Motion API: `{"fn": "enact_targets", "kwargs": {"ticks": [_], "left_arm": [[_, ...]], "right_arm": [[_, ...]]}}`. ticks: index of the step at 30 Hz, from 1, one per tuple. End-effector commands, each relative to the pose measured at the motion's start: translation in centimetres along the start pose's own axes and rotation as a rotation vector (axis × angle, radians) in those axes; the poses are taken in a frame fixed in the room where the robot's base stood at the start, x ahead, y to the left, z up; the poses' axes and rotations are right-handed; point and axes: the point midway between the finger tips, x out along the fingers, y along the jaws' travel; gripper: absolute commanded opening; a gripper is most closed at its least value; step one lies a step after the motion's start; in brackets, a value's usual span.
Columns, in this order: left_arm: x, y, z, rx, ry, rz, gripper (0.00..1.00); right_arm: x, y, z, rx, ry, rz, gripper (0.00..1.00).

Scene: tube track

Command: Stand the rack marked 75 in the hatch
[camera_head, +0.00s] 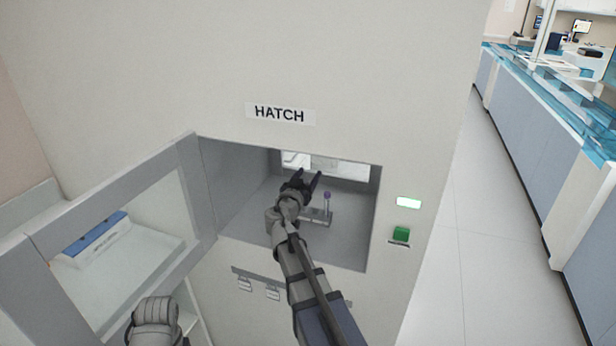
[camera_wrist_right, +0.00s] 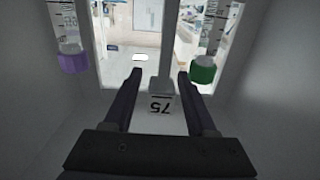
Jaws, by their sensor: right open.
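The rack marked 75 (camera_head: 318,219) is inside the hatch (camera_head: 345,243), standing on its floor. Its white part with the number 75 (camera_wrist_right: 163,103) shows between the fingers in the right wrist view, upside down in the picture. A purple-capped tube (camera_head: 327,203) stands up from the rack. The wrist view shows a purple cap (camera_wrist_right: 73,63) and a green cap (camera_wrist_right: 203,71) on either side. My right gripper (camera_head: 307,180) reaches into the hatch opening. It is open, with its fingers apart around the numbered part. My arm hides part of the rack.
An open glazed door (camera_head: 120,240) is at the left of the hatch; a blue-and-white box (camera_head: 95,240) shows through it. A lit panel (camera_head: 408,203) and a green button (camera_head: 401,234) are right of the opening. Hooks with tags (camera_head: 258,285) are below. Clear floor lies at right.

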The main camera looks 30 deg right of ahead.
Motion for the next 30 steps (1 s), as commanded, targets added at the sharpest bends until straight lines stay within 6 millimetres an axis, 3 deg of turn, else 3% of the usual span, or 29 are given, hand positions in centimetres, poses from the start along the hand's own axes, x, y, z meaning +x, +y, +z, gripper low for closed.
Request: {"fn": "enact_targets", "kwargs": {"ticks": [5,21,30], "left_arm": [[-0.6,-0.1,0.0,0.0,0.0,0.0,0.47],[-0.3,0.0,0.0,0.0,0.0,0.0,0.47],[-0.3,0.0,0.0,0.0,0.0,0.0,0.47]], "right_arm": [[0.0,0.0,-0.6,0.0,0.0,0.0,0.57],[-10.1,0.1,-0.3,0.0,0.0,-0.003,0.57],[-12.0,0.0,-0.3,0.0,0.0,0.0,0.57]]}}
